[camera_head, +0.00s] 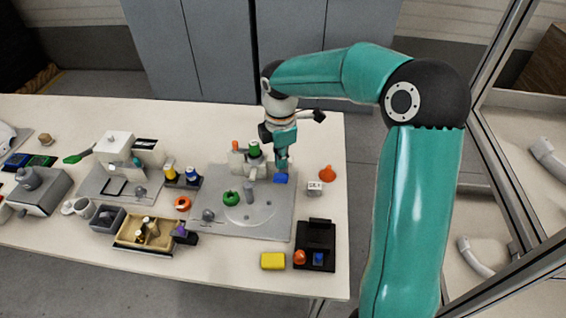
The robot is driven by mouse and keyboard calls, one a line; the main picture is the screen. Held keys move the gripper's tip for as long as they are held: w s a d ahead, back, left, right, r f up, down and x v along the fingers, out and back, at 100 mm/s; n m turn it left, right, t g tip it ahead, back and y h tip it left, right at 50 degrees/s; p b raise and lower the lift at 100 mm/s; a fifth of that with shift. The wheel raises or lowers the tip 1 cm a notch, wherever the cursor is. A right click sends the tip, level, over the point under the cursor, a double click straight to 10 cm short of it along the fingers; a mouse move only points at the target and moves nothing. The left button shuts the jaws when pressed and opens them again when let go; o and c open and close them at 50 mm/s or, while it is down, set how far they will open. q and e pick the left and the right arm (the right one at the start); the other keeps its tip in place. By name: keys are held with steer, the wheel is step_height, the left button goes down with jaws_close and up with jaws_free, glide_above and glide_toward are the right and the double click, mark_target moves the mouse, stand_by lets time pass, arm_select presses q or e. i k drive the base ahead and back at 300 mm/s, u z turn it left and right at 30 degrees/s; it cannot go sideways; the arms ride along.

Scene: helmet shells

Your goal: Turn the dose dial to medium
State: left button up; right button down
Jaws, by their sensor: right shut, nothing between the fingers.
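My right gripper (281,168) points down over the back right part of a grey plate (270,219) on the table. Its fingers are shut. A small blue piece (281,178) shows right at its tips; I cannot tell whether they touch it. Just left of the gripper stands a light grey device (239,165) with a green cap (254,149) and an orange part on top. No dose dial or its markings can be made out with certainty at this size. My left gripper is not in view.
A round disc (250,213) with a grey post and a green piece (231,198) lies on the plate. A white machine (116,148) stands at left. An orange funnel (328,173), a yellow block (273,261) and a black tray (315,237) lie to the right and front.

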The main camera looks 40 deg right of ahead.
mark_target(208, 216)
steer(key=k, duration=1)
